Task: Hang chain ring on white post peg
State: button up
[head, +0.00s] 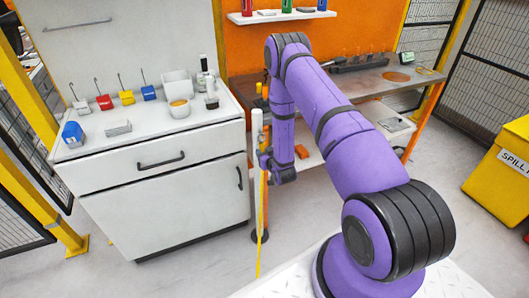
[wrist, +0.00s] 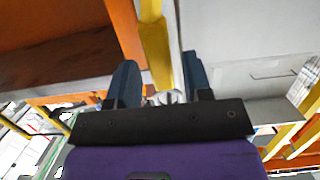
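The white post (head: 257,128) stands upright on a dark round base (head: 260,236) between the white cabinet and the workbench. A thin yellow strip (head: 261,215) runs down along it; I cannot tell if it is chain or a floor line. My gripper (head: 266,160) is beside the post's upper part. In the wrist view its two dark blue fingers (wrist: 158,72) are spread apart. A yellow bar and a pale upright (wrist: 172,45) show between or beyond them, with a small pale grey piece (wrist: 166,97) near the finger roots. I cannot make out the chain ring or the peg.
The white cabinet (head: 165,195) is left of the post, with small coloured blocks, containers and a bottle on top. The workbench (head: 375,82) stands behind my arm on the right. A yellow spill bin (head: 505,165) is at far right. Floor in front of the cabinet is clear.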

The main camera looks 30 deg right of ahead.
jog(key=shift+o, duration=0.4)
jog(key=shift+r, duration=0.1)
jog(key=v, duration=1.1)
jog(key=w+a+r+g, duration=0.1)
jog(key=w+r, duration=0.3)
jog(key=r, duration=0.3)
jog(key=w+r+g, duration=0.1)
jog(key=w+r, duration=0.2)
jog(key=r, duration=0.5)
jog(key=s+a+r+n+g, duration=0.1)
jog(key=a+r, duration=0.1)
jog(key=r, duration=0.6)
jog(key=s+a+r+g, duration=0.2)
jog(key=r, duration=0.6)
jog(key=s+a+r+g+y, duration=0.15)
jog(key=s+a+r, duration=0.25)
jog(key=s+r, duration=0.85)
jog(key=s+a+r+g, duration=0.2)
jog(key=s+r, duration=0.1)
jog(key=s, duration=0.7)
jog(key=s+a+r+g, duration=0.1)
jog(key=s+a+r, duration=0.1)
jog(key=s, duration=0.8)
jog(key=shift+r+n+g+y, duration=0.3)
jog(key=shift+r+g+y, duration=0.05)
jog(key=shift+r, duration=0.3)
